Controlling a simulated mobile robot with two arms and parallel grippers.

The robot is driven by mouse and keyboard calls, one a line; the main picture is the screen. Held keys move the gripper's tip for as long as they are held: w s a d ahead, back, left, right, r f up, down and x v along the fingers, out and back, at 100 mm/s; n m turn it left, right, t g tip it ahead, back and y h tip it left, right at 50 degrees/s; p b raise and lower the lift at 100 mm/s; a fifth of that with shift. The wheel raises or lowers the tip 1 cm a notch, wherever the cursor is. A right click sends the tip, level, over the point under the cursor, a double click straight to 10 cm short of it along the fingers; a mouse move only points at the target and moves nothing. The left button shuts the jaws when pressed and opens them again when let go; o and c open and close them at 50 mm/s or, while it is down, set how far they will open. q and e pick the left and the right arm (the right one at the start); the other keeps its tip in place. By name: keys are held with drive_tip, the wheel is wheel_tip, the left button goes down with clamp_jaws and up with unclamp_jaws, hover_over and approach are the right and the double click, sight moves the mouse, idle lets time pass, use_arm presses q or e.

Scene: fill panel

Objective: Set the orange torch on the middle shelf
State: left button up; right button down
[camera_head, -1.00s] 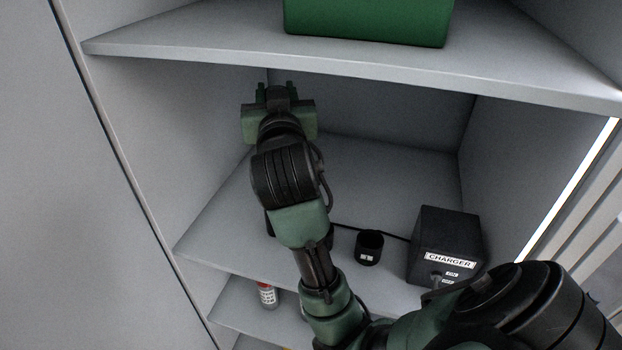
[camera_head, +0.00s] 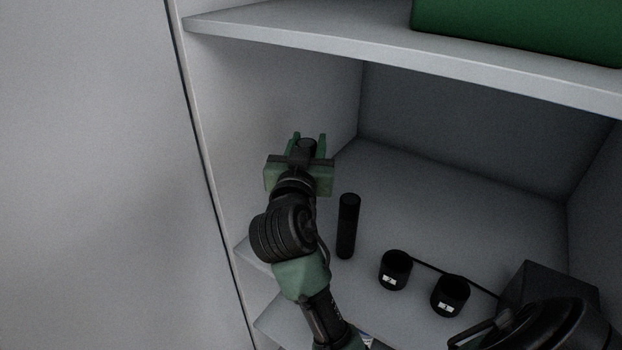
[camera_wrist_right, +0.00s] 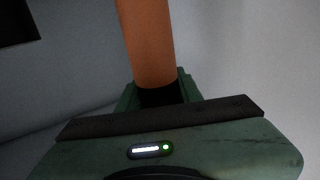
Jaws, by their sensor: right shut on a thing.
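The orange torch (camera_wrist_right: 148,45) is a smooth orange cylinder with a black section at the gripper. It shows best in the right wrist view. My right gripper (camera_head: 309,143) is shut on its black part. In the head view only a dark end of the torch (camera_head: 306,150) shows between the fingers; the orange part is hidden. The gripper is in front of the cabinet's left wall, above the left side of the shelf (camera_head: 450,185) that bears the cups and the black box. I cannot tell its exact height above that shelf. My left gripper is not in view.
A black cylinder (camera_head: 347,228) stands upright on this shelf, right of my arm. Two black cups, labelled 2 (camera_head: 395,272) and 1 (camera_head: 449,297), and a dark box (camera_head: 548,285) are further right. The upper shelf (camera_head: 330,40) bears a green box (camera_head: 520,25). The shelf's back is clear.

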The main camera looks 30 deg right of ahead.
wheel_tip(320, 180, down, 9)
idle(0.4)
drive_tip(key=shift+f, duration=0.1)
drive_tip(key=c, duration=0.9)
unclamp_jaws()
drive_tip(key=shift+c, duration=0.2)
drive_tip(key=shift+r, duration=0.2)
